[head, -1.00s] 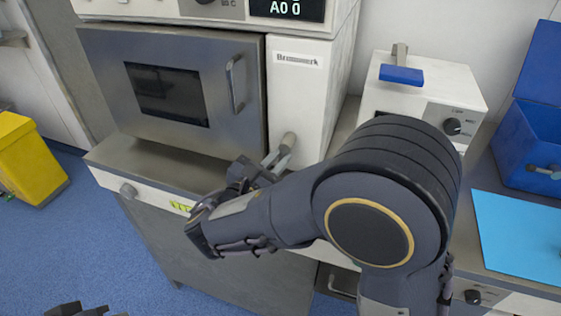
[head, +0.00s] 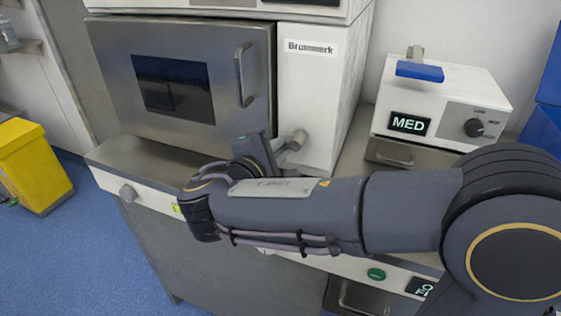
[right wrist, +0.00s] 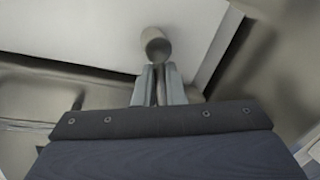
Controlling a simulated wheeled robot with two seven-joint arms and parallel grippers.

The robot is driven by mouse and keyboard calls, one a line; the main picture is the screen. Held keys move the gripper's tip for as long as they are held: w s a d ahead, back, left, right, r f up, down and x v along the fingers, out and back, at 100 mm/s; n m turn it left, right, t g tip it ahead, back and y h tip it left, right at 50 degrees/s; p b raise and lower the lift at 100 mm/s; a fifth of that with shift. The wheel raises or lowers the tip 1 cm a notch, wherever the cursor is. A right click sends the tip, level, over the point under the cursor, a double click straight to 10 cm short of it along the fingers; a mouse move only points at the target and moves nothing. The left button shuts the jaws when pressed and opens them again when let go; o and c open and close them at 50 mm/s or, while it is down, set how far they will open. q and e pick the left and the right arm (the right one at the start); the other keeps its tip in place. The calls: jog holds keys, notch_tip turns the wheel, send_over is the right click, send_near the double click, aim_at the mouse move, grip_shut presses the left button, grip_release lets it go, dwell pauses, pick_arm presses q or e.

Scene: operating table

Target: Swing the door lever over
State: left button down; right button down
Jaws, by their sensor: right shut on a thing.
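The door lever (head: 297,139) is a short grey handle with a round end, low on the white front panel (head: 312,85) to the right of the steel oven door (head: 165,75). The door looks shut. My right gripper (head: 274,154) is at the lever, partly hidden by my own wrist. In the right wrist view the two pale fingers (right wrist: 158,88) are closed on the lever's shaft, with the lever's round end (right wrist: 155,44) showing beyond them. My left gripper is out of view.
The door has a vertical bar handle (head: 243,75). A white box with a MED display (head: 409,123) and a knob stands to the right, with a blue piece (head: 420,71) on top. A yellow bin (head: 33,168) stands on the floor at left.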

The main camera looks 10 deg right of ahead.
jog(key=shift+a+r+m+y+b, duration=0.1)
jog(key=shift+r+m+y+b, duration=0.1)
jog(key=shift+m+b, duration=0.35)
jog(key=shift+r+m+y+b, duration=0.1)
jog(key=shift+m+y+b, duration=0.1)
jog(key=shift+m+b, duration=0.35)
jog(key=c, duration=1.5)
grip_release()
jog(key=shift+r, duration=0.1)
jog(key=v, duration=0.7)
jog(key=shift+s+a, duration=0.2)
jog(key=shift+s, duration=0.15)
